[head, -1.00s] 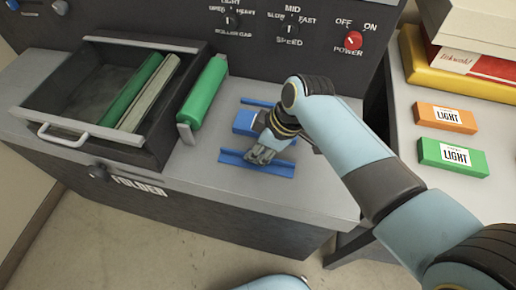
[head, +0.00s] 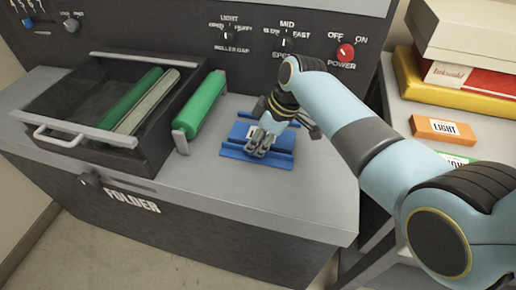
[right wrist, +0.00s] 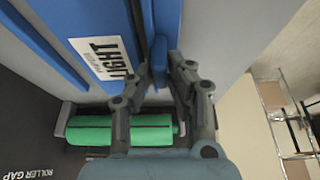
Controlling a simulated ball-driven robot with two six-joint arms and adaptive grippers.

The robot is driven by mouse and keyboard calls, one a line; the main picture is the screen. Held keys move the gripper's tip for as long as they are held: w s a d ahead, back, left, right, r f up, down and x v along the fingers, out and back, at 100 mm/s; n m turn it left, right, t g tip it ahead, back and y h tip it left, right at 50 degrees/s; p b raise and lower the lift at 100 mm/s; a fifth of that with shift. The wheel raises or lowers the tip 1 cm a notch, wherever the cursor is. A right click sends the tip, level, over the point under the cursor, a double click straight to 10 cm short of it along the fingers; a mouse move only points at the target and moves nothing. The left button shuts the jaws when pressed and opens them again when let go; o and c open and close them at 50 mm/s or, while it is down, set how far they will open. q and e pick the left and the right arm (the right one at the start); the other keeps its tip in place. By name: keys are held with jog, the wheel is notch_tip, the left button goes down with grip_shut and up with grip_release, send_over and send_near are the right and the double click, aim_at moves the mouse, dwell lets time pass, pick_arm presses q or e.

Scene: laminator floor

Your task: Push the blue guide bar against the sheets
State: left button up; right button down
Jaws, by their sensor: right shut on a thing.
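The blue guide bar (head: 234,153) lies at the front of the blue feed area on the grey machine top. The blue sheets (head: 240,131), with a white LIGHT label, lie flat just behind it. My right gripper (head: 259,149) comes down over the bar and is shut on its upright part. In the right wrist view the guide bar (right wrist: 166,18) runs beside the sheets (right wrist: 87,18), with at most a narrow gap; contact cannot be told. My gripper's fingers (right wrist: 157,82) close on the bar's raised blue tab. My left gripper is out of view.
A second blue bar (right wrist: 40,42) lies on the other side of the sheets. A green roller (head: 201,103) and an open drawer (head: 65,120) stand to the left. An orange LIGHT box (head: 442,130) lies on the right-hand table. The front machine top is clear.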

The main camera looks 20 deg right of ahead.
jog(key=c, duration=1.4)
grip_release()
jog(key=shift+f, duration=0.1)
jog(key=shift+o, duration=0.6)
jog(key=shift+r, duration=0.2)
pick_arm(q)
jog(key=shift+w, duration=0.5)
pick_arm(e)
jog(key=v, duration=1.1)
jog(key=shift+r, duration=0.35)
jog(key=shift+s+d, duration=0.1)
